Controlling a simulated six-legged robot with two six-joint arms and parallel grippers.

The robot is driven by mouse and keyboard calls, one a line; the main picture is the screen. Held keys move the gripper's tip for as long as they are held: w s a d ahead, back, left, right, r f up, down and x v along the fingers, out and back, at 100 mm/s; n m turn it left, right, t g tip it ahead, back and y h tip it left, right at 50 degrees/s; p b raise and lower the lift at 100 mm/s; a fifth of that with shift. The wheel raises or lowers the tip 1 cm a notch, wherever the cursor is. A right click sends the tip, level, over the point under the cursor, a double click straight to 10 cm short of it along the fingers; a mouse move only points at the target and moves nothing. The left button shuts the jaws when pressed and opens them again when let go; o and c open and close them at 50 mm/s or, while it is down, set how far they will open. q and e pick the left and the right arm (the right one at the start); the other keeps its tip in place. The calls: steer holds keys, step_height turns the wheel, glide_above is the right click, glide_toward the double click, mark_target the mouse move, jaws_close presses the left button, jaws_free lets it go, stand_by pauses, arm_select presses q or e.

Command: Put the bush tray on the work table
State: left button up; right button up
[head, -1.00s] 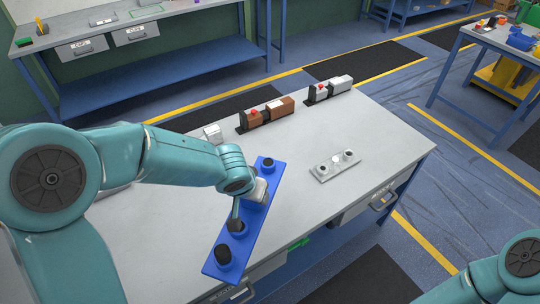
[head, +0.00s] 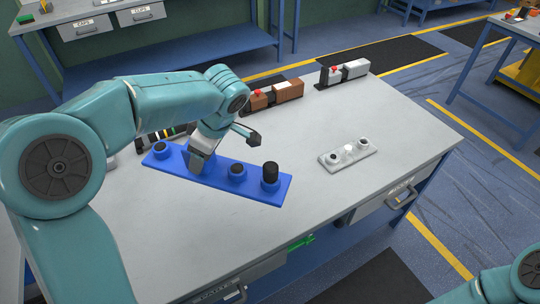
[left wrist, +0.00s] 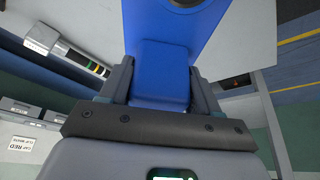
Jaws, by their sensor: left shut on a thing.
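The bush tray (head: 250,188) is a long blue plate with several round blue holders with dark tops, the rightmost standing tallest. It lies over the left middle of the grey work table (head: 320,225), roughly level in the head view. I cannot tell whether it touches the top. My left gripper (head: 204,160) is shut on a blue block near the middle of the tray. In the left wrist view, that block of the tray (left wrist: 160,75) sits between my two fingers (left wrist: 161,85). My right gripper is out of view; only my right arm shows at the bottom right.
A small grey plate with round fittings (head: 347,153) lies on the table to the right. Brown (head: 288,90) and grey (head: 355,69) block fixtures with red tops line the back edge. A striped dark unit (head: 160,138) stands behind the tray. The table's front right is clear.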

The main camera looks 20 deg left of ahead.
mark_target(189, 177)
arm_select(q)
steer(key=s+n+g+b, duration=0.1)
steer(key=n, duration=0.1)
steer(key=s+a+n+g+h+b, duration=0.1)
steer(key=n+b, duration=0.1)
steer(key=n, duration=0.1)
steer(key=s+a+n+b, duration=0.1)
steer(key=n+b, duration=0.1)
steer(key=shift+s+a+f+n+g, duration=0.1)
steer(key=shift+s+f+n+g, duration=0.1)
steer(key=shift+f+n+g, duration=0.2)
steer(key=shift+s+a+r+n+h+b, duration=0.1)
steer(key=shift+s+r+n+h+b, duration=0.15)
steer(key=shift+n, duration=0.2)
steer(key=shift+s+a+r+n+h+b, duration=0.15)
steer(key=shift+s+n, duration=0.15)
steer(key=shift+n, duration=0.15)
steer(key=shift+d+f+g, duration=0.2)
steer(key=shift+f+g, duration=0.1)
steer(key=shift+f, duration=0.15)
step_height(189, 177, down, 19)
steer(key=shift+a+f+b, duration=0.1)
steer(key=shift+f+b, duration=0.05)
steer(key=shift+b, duration=0.8)
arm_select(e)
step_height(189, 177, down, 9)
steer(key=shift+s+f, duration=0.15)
